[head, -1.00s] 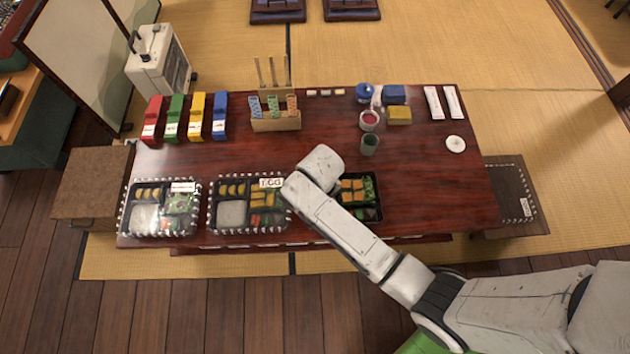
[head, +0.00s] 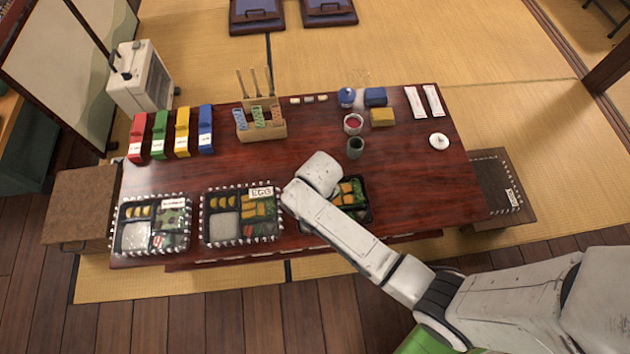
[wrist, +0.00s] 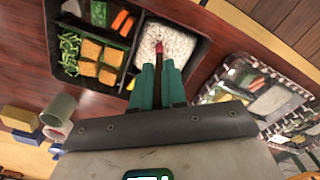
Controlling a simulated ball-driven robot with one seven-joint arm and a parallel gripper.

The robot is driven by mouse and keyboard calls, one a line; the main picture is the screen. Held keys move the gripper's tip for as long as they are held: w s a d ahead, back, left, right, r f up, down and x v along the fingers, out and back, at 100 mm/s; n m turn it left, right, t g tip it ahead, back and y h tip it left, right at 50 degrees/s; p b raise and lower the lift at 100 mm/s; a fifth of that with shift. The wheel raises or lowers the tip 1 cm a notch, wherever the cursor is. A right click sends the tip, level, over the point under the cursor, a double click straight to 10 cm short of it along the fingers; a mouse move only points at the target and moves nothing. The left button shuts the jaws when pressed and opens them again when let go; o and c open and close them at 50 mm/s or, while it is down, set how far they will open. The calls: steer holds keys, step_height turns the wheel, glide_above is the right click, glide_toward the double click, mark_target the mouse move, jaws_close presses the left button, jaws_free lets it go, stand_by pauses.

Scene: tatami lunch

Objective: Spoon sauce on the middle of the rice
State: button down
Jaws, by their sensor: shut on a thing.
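The open black lunch box (head: 366,212) is partly hidden by my arm in the head view. The wrist view shows this lunch box (wrist: 201,48) with white rice (wrist: 178,44) in one compartment. My gripper (wrist: 160,68) has teal fingers shut on a thin dark spoon (wrist: 159,49). The spoon's dark red end reaches over the rice, and I cannot tell whether it touches. Its bowl and any sauce in it are unclear. A small white bowl of red sauce (head: 353,124) stands toward the back right of the table.
A dark green cup (head: 355,147) stands in front of the sauce bowl. Two lidded lunch boxes (head: 203,226) (head: 118,232) sit to the left. A wooden holder (head: 262,132), coloured dispensers (head: 182,140) and blue and yellow blocks stand behind. The table's middle is fairly clear.

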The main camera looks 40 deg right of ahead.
stand_by(0.3)
steer(key=shift+s+d+p, duration=0.6)
steer(key=shift+s+d, duration=0.05)
steer(key=shift+d, duration=0.25)
steer(key=shift+w+d+p, duration=0.15)
steer(key=shift+w+p, duration=0.1)
steer(key=shift+p, duration=0.2)
steer(key=shift+w+d+p, duration=0.1)
steer(key=shift+w+p, duration=0.05)
steer(key=shift+p, duration=0.15)
stand_by(0.4)
stand_by(0.3)
steer(key=shift+w+a, duration=0.6)
steer(key=shift+a, duration=0.3)
steer(key=shift+a, duration=0.1)
steer(key=shift+w+a, duration=0.6)
steer(key=shift+a, duration=0.2)
steer(key=shift+w+a, duration=0.1)
